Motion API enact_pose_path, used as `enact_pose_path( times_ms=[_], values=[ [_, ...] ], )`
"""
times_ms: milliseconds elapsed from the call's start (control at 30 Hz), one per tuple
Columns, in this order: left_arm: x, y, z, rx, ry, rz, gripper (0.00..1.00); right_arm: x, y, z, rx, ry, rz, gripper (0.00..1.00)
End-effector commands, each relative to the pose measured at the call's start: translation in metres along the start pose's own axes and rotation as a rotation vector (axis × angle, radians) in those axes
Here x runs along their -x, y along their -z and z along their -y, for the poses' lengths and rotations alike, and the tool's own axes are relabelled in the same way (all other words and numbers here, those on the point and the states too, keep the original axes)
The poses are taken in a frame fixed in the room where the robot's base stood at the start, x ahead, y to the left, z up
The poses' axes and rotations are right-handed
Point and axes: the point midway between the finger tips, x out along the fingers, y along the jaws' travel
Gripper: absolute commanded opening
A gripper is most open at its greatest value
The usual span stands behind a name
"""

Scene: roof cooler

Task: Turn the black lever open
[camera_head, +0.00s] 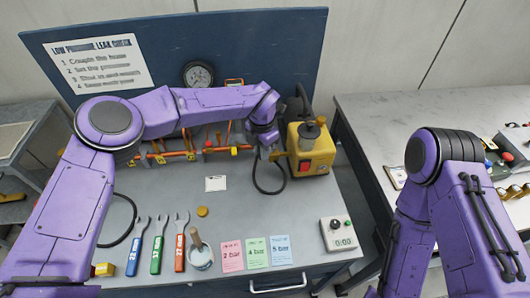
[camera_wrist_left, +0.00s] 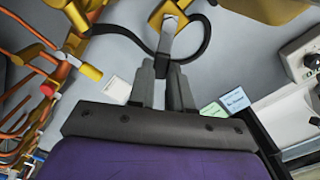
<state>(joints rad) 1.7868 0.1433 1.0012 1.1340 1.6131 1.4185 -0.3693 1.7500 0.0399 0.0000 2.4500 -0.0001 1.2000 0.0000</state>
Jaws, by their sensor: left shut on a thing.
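My left gripper (camera_wrist_left: 164,75) is at the left side of a yellow unit (camera_head: 310,150) with a red button. In the wrist view its two grey fingers are close together, shut on a small dark piece that looks like the black lever (camera_wrist_left: 163,56). The fingers hide most of it. A pale metal tab (camera_wrist_left: 168,34) on a yellow part shows just beyond the fingertips. In the head view my left wrist hides the lever, and the fingertips are hard to make out. Part of my right arm shows at the right, but its gripper is out of view.
A black hose (camera_head: 269,190) loops beside the yellow unit. Orange pipes (camera_head: 165,156) and a round gauge (camera_head: 198,75) stand at the back. Several wrenches (camera_head: 158,245), coloured cards (camera_head: 256,252) and a small meter (camera_head: 337,235) lie in front.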

Motion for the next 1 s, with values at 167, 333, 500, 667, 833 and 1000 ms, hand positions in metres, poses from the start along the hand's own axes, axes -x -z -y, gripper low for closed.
enact_pose_path(
  times_ms=[167,333,500,667,833,1000],
  values=[
    [-0.001,-0.001,-0.007,-0.155,-0.001,0.003,0.0,-0.002,-0.001,0.0,0.0,0.0,0.0,0.43],
    [-0.001,-0.002,-0.013,-0.283,0.0,0.002,0.0,-0.003,-0.001,0.0,0.0,0.0,0.0,0.43],
    [-0.001,-0.004,-0.016,-0.379,0.0,0.002,0.0,-0.003,-0.001,0.0,0.0,0.0,0.0,0.43],
    [-0.001,-0.005,-0.018,-0.438,0.0,0.002,0.0,-0.004,-0.002,0.0,0.0,0.0,0.0,0.43],
    [-0.001,-0.006,-0.019,-0.47,0.001,0.002,0.0,-0.004,-0.002,0.0,0.0,0.0,0.0,0.43],
    [-0.001,-0.006,-0.019,-0.479,0.002,0.001,0.0,-0.004,-0.002,0.0,0.0,0.0,0.0,0.43]
  ],
)
